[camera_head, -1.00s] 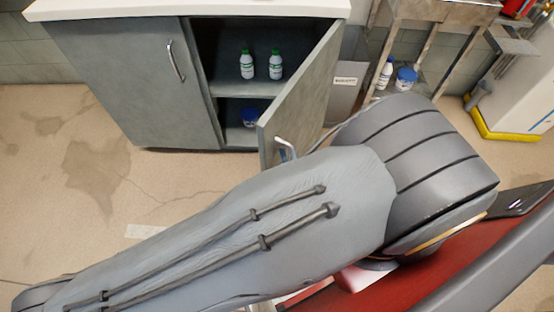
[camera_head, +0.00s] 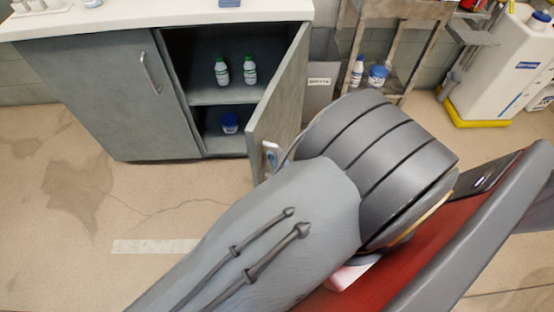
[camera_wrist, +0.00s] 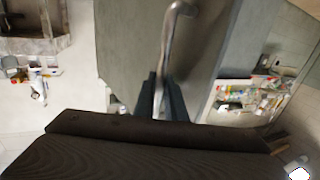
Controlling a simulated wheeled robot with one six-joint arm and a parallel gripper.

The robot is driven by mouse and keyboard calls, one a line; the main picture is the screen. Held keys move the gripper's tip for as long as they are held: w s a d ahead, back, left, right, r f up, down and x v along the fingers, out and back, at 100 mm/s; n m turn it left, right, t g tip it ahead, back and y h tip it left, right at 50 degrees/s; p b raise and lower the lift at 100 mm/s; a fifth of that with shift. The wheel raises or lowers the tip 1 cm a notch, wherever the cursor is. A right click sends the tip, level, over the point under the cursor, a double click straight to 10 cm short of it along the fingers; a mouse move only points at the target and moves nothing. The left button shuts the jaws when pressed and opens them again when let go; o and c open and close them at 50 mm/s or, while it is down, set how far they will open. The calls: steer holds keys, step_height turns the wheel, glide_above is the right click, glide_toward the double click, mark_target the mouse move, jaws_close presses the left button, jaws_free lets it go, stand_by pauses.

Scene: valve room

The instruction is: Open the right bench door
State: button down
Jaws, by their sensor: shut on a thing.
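The right bench door (camera_head: 280,92) is grey and stands swung well open at the right side of the bench cabinet. Its metal handle (camera_head: 270,155) shows in the head view beside my arm, which hides part of it. In the wrist view, the handle (camera_wrist: 173,40) runs down from the top to between the two dark fingers of my gripper (camera_wrist: 162,98), which is shut on it. The door face (camera_wrist: 128,45) fills the middle of the wrist view.
The left bench door (camera_head: 110,95) is closed. Two white bottles with green caps (camera_head: 235,70) stand on the cabinet shelf, and a blue-lidded jar (camera_head: 230,123) is below. A metal rack (camera_head: 395,45) stands right of the door. Floor in front is clear at left.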

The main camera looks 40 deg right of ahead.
steer(key=shift+f, duration=0.15)
steer(key=c, duration=2.1)
jaws_free()
steer(key=shift+s, duration=0.1)
